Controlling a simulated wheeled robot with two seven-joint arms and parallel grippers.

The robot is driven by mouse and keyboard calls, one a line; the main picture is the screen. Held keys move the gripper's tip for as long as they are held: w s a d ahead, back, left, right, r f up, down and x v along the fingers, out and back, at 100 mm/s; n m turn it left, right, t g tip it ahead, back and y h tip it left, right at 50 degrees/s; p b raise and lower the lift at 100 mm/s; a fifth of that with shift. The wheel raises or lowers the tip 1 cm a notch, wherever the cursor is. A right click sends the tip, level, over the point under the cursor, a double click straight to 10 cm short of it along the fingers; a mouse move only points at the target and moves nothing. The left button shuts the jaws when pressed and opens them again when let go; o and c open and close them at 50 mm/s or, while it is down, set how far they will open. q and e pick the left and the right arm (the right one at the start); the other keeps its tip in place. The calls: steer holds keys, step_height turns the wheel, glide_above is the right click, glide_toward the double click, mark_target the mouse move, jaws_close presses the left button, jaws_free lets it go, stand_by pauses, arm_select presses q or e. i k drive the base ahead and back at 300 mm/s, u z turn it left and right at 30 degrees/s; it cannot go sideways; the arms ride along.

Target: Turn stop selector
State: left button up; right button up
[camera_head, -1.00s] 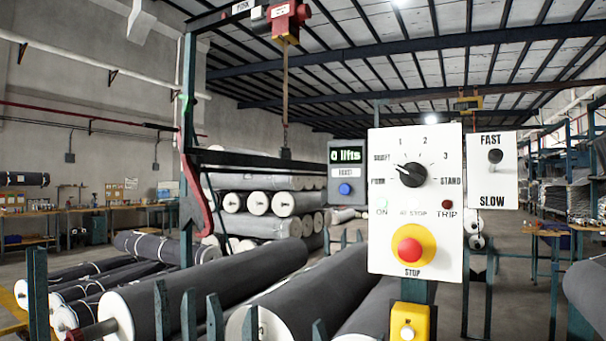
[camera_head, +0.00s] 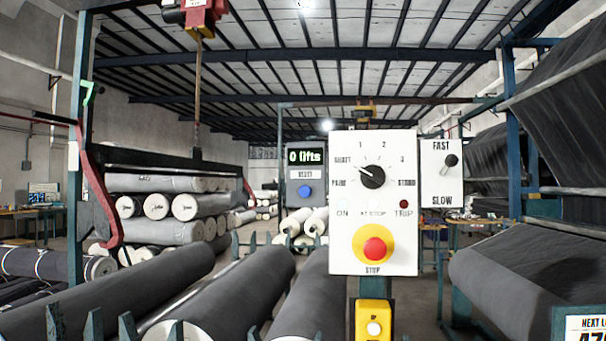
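The stop selector (camera_head: 372,176) is a round black knob on a white control panel (camera_head: 345,250). Its white pointer aims up and left, near the SHAFT mark. Marks around it read PARK, SHAFT, 1, 2, 3 and a word at the right that looks like STAND. Below it are an unlit ON lamp, a dark red TRIP lamp (camera_head: 404,204) and a red STOP button (camera_head: 375,249) on a yellow disc. Neither of my grippers shows in the head view.
A FAST/SLOW switch (camera_head: 450,160) sits right of the panel. A grey box with a "0 lifts" display (camera_head: 305,156) and blue RESET button (camera_head: 305,191) stands left. A yellow push-button box (camera_head: 373,318) hangs below. Grey rolls (camera_head: 230,290) lie in front; another roll (camera_head: 520,275) is at right.

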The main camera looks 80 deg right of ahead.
mark_target(373, 177)
steer(key=i, duration=1.4)
steer(key=z, duration=2.1)
